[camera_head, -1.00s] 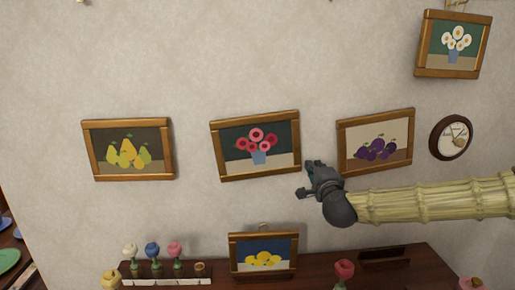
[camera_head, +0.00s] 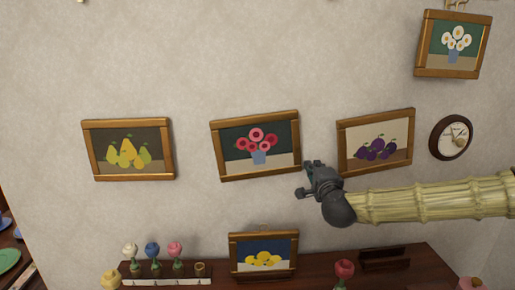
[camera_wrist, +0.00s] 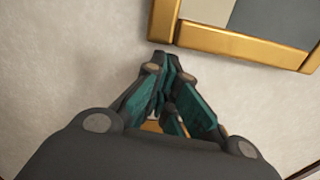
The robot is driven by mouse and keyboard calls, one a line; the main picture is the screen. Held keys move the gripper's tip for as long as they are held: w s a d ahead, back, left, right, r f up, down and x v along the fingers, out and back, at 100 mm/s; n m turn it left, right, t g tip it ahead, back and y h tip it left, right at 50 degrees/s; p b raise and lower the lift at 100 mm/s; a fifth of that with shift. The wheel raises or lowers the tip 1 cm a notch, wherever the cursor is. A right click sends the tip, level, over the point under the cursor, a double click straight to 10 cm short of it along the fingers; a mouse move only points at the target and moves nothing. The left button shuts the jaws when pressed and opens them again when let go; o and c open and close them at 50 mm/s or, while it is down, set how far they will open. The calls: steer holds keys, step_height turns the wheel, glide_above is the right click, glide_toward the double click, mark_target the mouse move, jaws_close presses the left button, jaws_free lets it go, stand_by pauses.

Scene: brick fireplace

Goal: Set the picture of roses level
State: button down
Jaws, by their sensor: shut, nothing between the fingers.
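The picture of roses (camera_head: 254,176) hangs in the middle of the wall in a gold-brown frame, with pink and red flowers in a blue vase. Its right side sits higher than its left in the head view. My gripper (camera_head: 304,178) is just off its lower right corner, shut and empty; I cannot tell whether it touches the frame. In the wrist view the shut fingers (camera_wrist: 165,75) point toward a gold frame corner (camera_wrist: 240,45), which seems to be the roses picture. Wall shows between parts of the fingers and frame.
Pears (camera_head: 127,177) hang left, plums (camera_head: 376,167) right close above my arm, daisies (camera_head: 452,73) upper right beside a round clock (camera_head: 451,138). Below, a lemon picture (camera_head: 263,274) and rose ornaments (camera_head: 174,250) stand on a dark shelf (camera_head: 330,265).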

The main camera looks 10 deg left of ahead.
steer(key=shift+s+a, duration=0.2)
steer(key=shift+a, duration=0.35)
steer(key=shift+s+a, duration=0.15)
steer(key=shift+a, duration=0.4)
stand_by(1.5)
steer(key=shift+d, duration=0.2)
steer(key=shift+w+d+b, duration=0.3)
steer(key=shift+d+b, duration=0.05)
steer(key=shift+d, duration=0.4)
steer(key=shift+s, duration=0.1)
steer(key=b+v, duration=0.1)
steer(key=v, duration=0.6)
steer(key=shift+s+d, duration=0.15)
steer(key=shift+s, duration=0.2)
steer(key=shift+r, duration=0.1)
